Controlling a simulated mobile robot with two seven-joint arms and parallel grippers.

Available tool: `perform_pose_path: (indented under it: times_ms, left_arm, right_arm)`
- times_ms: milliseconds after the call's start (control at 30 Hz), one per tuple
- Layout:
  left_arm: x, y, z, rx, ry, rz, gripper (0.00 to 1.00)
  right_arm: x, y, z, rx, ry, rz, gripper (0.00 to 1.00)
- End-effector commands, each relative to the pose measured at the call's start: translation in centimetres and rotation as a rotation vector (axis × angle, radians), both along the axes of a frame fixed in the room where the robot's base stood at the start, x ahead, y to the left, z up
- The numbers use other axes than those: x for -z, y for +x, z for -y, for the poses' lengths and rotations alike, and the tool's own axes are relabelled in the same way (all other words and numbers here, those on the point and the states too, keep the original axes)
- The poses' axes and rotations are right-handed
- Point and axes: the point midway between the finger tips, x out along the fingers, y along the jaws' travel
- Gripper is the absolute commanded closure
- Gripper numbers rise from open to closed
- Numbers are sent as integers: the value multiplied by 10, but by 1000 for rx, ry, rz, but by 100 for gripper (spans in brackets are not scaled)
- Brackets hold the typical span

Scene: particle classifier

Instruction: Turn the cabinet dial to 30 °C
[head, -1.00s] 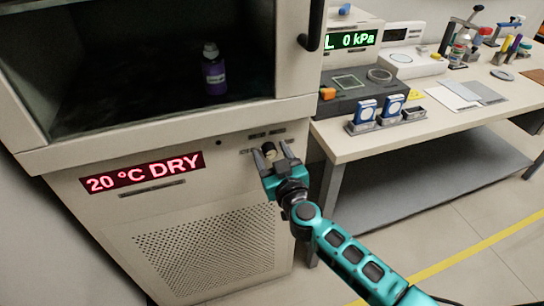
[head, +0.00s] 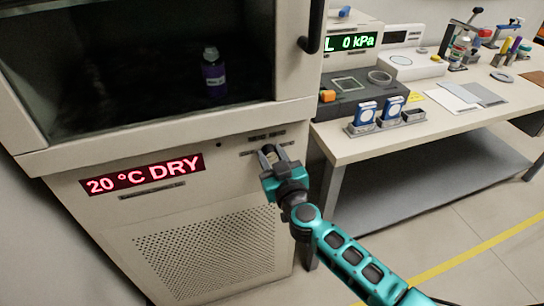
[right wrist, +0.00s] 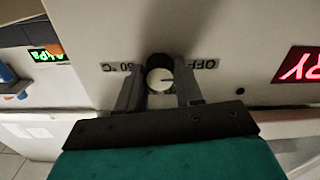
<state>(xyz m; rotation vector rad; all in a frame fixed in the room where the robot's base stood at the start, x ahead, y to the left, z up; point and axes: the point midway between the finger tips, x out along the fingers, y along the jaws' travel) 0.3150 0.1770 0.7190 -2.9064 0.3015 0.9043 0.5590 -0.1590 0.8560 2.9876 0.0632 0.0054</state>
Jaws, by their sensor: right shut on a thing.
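The cabinet (head: 60,166) stands at the left in the head view, with a red display (head: 143,174) reading "20 °C DRY". My right gripper (head: 271,156) is at its front panel, shut on the dial, which is largely covered there. In the right wrist view the round dial (right wrist: 159,79) with a pale face sits between my right gripper's two fingers (right wrist: 160,92). A short dark mark on its face points right, toward the upside-down "OFF" label (right wrist: 203,64). The upside-down "30 °C" label (right wrist: 120,67) is on the other side. My left gripper is out of view.
A dark door handle (head: 314,25) is above the panel. A purple bottle (head: 213,74) stands behind the cabinet's window. The floor at lower right is open.

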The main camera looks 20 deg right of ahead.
Motion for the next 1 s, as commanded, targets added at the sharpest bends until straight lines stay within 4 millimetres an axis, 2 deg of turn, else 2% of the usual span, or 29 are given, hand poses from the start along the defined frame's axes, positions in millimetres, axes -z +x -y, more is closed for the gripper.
perform_pose_path:
  times_ms: [367,1000]
  left_arm:
    - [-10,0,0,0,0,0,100]
    - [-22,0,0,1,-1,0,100]
  right_arm:
    - [-1,-1,-1,-2,143,-8,95]
    - [1,-1,0,-1,719,-28,95]
